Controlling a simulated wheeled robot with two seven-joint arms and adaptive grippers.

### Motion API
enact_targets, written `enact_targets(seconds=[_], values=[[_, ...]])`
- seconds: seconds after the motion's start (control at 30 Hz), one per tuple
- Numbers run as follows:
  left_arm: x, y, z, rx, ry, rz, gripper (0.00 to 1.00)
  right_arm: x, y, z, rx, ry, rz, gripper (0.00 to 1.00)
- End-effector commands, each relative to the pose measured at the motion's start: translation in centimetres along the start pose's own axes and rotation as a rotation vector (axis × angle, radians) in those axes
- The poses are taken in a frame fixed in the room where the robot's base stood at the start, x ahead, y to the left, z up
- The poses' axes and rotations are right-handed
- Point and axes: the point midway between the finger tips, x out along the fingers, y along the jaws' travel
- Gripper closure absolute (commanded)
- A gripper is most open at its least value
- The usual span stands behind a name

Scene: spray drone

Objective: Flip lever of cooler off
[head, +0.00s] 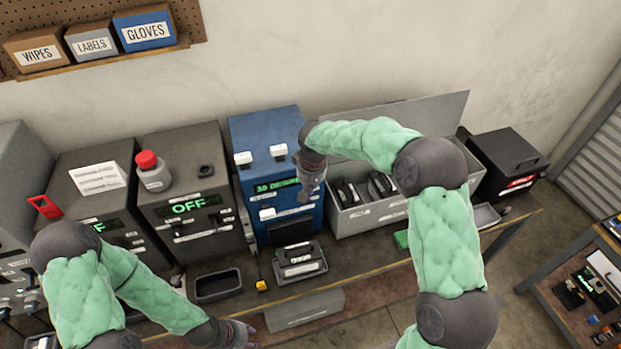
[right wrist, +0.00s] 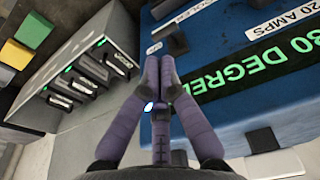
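The cooler is the blue box (head: 255,135) at the middle of the bench. Its green display (right wrist: 240,80) reads "30 DEGREES", partly covered by my right gripper in the head view. In the right wrist view, a small dark lever (right wrist: 170,38) sits on the blue face by a white label, just beyond the fingertips. My right gripper (head: 312,190) is in front of the cooler's right side. Its fingertips (right wrist: 160,65) are together with nothing between them. Whether they touch the lever, I cannot tell. My left gripper (head: 240,332) is low at the bench's front edge, its fingers barely visible.
White switches (head: 243,158) show on the cooler's upper part. Grey boxes with "OFF" displays (head: 188,207) stand left. An open grey case (head: 375,215) with batteries stands right. A black tray (head: 217,286) and a battery holder (head: 300,262) lie in front.

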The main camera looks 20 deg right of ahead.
Motion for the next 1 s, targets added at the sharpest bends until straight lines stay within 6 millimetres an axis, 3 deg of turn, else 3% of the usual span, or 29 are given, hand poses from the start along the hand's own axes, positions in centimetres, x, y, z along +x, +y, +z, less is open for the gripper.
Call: enact_targets(seconds=[0.2,0.4,1.0], values=[[-0.4,0.1,0.0,0.0,0.0,0.0,0.6,3.5,0.0,0.0,-0.001,-0.001,0.0,1.0],[-0.6,0.2,0.0,0.0,0.0,0.0,0.6,5.2,0.0,0.0,0.001,-0.001,-0.001,1.0],[-0.2,0.1,0.0,0.0,0.0,0.0,0.6,5.7,0.0,0.1,0.0,0.01,-0.001,1.0]])
